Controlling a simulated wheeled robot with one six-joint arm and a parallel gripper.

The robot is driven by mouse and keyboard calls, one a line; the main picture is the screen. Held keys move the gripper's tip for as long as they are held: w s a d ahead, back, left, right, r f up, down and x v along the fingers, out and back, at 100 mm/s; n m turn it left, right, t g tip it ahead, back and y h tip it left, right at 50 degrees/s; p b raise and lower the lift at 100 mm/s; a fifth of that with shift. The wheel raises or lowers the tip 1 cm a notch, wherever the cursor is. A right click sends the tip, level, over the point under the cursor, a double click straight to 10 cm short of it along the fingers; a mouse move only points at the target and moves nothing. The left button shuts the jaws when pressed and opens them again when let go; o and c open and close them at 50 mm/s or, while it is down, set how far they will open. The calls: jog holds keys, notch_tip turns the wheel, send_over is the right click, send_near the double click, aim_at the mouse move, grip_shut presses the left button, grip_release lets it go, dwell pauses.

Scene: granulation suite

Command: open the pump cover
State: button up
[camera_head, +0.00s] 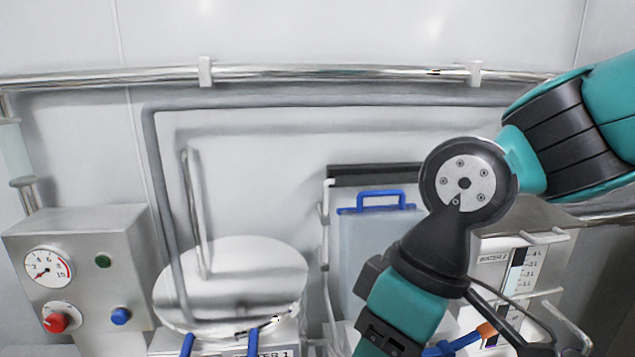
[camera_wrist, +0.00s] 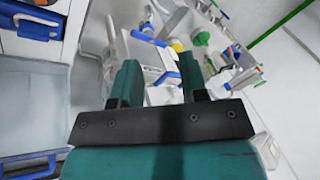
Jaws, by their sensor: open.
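A pale bluish, see-through-looking panel (camera_head: 380,252) with a blue handle (camera_head: 380,200) along its top stands right of centre in the head view, partly behind my arm. It may be the pump cover, but no label on it can be read. In the wrist view a pale panel (camera_wrist: 33,100) with a blue handle (camera_wrist: 30,163) lies at the left; I cannot tell whether it is the same one. My gripper (camera_wrist: 158,76) is open, its two teal fingers apart and with nothing held between them. In the head view its fingers cannot be made out.
A grey control box (camera_head: 85,270) with a gauge, red knob and buttons stands at left. Next to it is a round metal lid (camera_head: 232,285) with blue clamps. A labelled unit (camera_head: 510,268) stands behind my arm. A metal rail (camera_head: 330,74) crosses the wall.

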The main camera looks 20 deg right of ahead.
jog(key=w+d+r+n+h+p, duration=0.1)
jog(key=w+d+r+n, duration=0.2)
jog(key=w+d+r, duration=0.55)
jog(key=w+d+r+n+h+p, duration=0.25)
jog(key=w+d+r, duration=0.25)
jog(key=w, duration=0.7)
jog(key=w+d+r+n+h+p, duration=0.1)
jog(key=w+d+r+n, duration=0.2)
jog(key=w+d+r, duration=0.55)
jog(key=f, duration=0.6)
jog(key=w+a+f, duration=0.1)
jog(key=f, duration=0.5)
jog(key=a+f, duration=0.1)
jog(key=f, duration=0.5)
jog(key=shift+w+a+f+p, duration=0.1)
jog(key=shift+w+f+p, duration=0.15)
jog(key=shift+p, duration=0.15)
grip_shut()
